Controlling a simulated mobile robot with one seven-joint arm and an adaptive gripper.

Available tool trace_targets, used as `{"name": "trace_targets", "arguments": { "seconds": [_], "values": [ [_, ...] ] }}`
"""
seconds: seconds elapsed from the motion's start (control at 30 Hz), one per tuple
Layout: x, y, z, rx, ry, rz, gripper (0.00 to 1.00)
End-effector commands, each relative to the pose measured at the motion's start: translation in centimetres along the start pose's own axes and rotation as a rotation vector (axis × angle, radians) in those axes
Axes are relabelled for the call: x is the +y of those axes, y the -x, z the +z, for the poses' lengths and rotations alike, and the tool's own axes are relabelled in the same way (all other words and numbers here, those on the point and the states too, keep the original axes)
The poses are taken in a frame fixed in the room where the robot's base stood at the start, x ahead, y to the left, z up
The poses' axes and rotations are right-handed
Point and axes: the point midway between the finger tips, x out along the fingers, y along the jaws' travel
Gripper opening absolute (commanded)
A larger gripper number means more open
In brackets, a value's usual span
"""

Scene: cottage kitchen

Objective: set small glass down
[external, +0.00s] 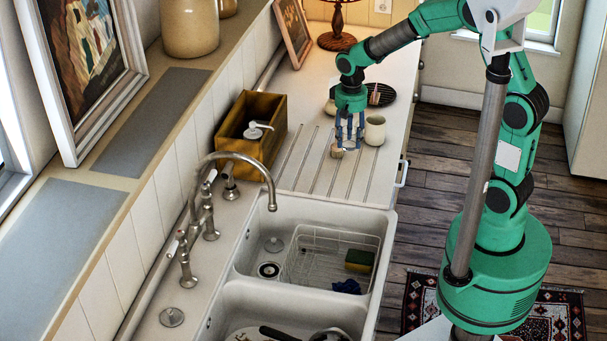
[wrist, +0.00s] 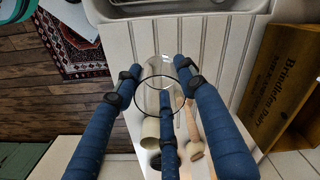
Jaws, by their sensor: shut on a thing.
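The small glass (wrist: 152,70) is clear, with a dark circular rim, and shows in the wrist view between my three blue fingers. My gripper (wrist: 160,88) is closed around the glass. In the external view my gripper (external: 349,130) points down over the grooved drainboard (external: 300,160), beside the sink. The glass is hard to make out there. I cannot tell whether its base touches the drainboard.
A pale cup (external: 375,130) stands close to the right of my gripper. A dark round tray (external: 378,95) lies behind. A wooden crate (external: 268,148) stands left; the sink (external: 325,216) is in front. Grooved surface between crate and gripper is clear.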

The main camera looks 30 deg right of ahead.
Motion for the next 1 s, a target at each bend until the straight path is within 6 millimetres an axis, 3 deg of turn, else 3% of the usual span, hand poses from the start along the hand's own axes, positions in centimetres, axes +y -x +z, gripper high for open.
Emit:
{"name": "trace_targets", "arguments": {
  "seconds": [0.6,1.0],
  "values": [
    [0.0,1.2,-13.5,-0.001,0.038,0.000,0.10],
    [1.0,0.9,-20.7,0.000,0.063,0.000,0.10]
  ]
}}
